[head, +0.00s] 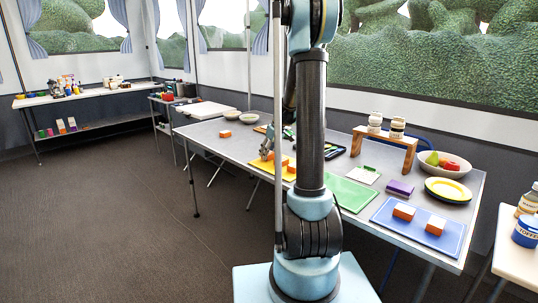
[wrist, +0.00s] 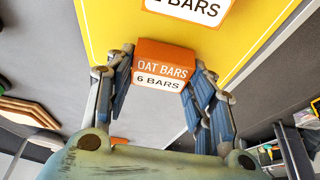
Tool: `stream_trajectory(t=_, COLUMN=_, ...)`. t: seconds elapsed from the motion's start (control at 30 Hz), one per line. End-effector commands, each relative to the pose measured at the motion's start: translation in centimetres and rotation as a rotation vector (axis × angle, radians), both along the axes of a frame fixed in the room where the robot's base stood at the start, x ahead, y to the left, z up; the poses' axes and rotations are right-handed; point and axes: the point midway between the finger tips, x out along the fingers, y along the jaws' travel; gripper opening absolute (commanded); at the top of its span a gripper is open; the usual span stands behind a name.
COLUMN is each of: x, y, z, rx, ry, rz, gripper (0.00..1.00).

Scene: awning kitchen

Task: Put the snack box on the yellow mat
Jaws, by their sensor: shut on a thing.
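My gripper (wrist: 162,80) is shut on an orange-and-white snack box (wrist: 163,70) labelled "OAT BARS 6 BARS", with one finger on each side of it. The yellow mat (wrist: 112,18) lies behind and beyond the box in the wrist view. A second orange-and-white box (wrist: 190,8), cut off by the top edge, is over the mat there. In the head view my gripper (head: 267,154) is low over the yellow mat (head: 258,166). An orange box (head: 291,175) shows on the mat, partly behind my arm. I cannot tell whether the held box touches the mat.
The blue mat (head: 388,222) holds two orange-and-white boxes. A green mat (head: 352,197) lies between it and the yellow one. Another orange box (head: 225,133) sits toward the table's far end. A wooden riser (head: 408,145) with jars and a fruit bowl (head: 427,169) stand at the right.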

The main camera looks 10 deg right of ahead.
Motion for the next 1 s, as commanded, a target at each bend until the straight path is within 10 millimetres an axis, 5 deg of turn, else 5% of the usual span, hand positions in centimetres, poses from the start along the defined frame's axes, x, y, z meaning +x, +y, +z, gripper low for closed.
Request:
stream_trajectory(t=0.37, x=0.00, y=0.04, z=-0.49, rx=0.000, ry=0.000, rz=0.000, gripper=0.26)
stream_trajectory(t=0.4, x=0.00, y=0.04, z=-0.55, rx=0.000, ry=0.000, rz=0.000, gripper=0.52)
stream_trajectory(t=0.5, x=0.00, y=0.04, z=-0.52, rx=0.000, ry=0.000, rz=0.000, gripper=0.69)
stream_trajectory(t=1.0, x=-0.29, y=-0.13, z=0.38, rx=0.000, ry=0.000, rz=0.000, gripper=0.69)
